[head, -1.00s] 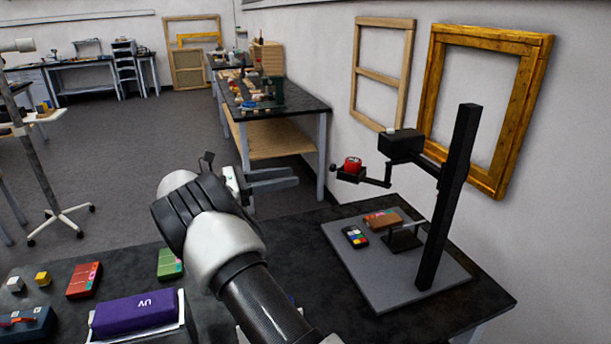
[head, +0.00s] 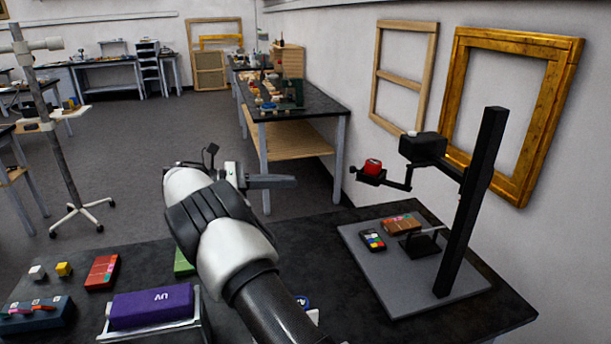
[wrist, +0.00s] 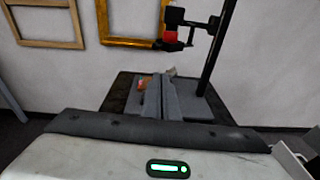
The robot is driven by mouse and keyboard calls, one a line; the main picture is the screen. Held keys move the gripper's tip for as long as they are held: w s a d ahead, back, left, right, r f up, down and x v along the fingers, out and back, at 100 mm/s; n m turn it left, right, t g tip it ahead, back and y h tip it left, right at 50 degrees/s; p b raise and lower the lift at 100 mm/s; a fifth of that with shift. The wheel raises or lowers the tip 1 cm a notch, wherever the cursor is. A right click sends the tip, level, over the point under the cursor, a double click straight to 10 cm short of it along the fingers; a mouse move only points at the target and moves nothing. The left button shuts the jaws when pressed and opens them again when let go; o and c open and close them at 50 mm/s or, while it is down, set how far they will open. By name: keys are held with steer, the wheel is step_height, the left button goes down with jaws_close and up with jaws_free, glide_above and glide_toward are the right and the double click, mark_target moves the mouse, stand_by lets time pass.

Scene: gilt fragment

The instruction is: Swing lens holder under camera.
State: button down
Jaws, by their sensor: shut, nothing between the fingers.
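The lens holder (head: 369,175) is a small black arm carrying a red round lens piece. It sticks out to the left of the black camera (head: 422,147) and sits a little lower, not beneath it. Both are mounted on a tall black column (head: 470,203) over a grey baseboard. My gripper (head: 291,182) is shut and empty, pointing right, left of the lens holder and apart from it. In the wrist view, my gripper's fingers (wrist: 160,98) are together. The red lens piece (wrist: 170,37) shows beyond and above them, below the camera (wrist: 174,16) in that picture.
A colour chart (head: 373,240) and a brown block (head: 402,225) lie on the baseboard (head: 395,286). A gilt frame (head: 558,110) is on the wall close behind the column. A purple UV box (head: 150,307) is at the front left. Air between gripper and lens holder is clear.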

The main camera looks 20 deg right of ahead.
steer(key=s+d+m+y+b, duration=0.3)
steer(key=d+m+y, duration=0.2)
steer(key=d+y, duration=0.45)
steer(key=s+d+r+m+t+y+b, duration=0.2)
steer(key=s+r+m+t+y+b, duration=0.35)
steer(key=r, duration=0.65)
steer(key=w+d+f+m+t+h, duration=0.1)
steer(key=w+d+f+m, duration=0.1)
steer(key=w+d+f, duration=0.3)
step_height(320, 180, down, 4)
steer(key=shift+w+r+t, duration=0.1)
steer(key=shift+w+t, duration=0.25)
steer(key=shift+w, duration=0.35)
steer(key=shift+w+d+p, duration=0.15)
steer(key=shift+w+p, duration=0.05)
steer(key=shift+p, duration=0.3)
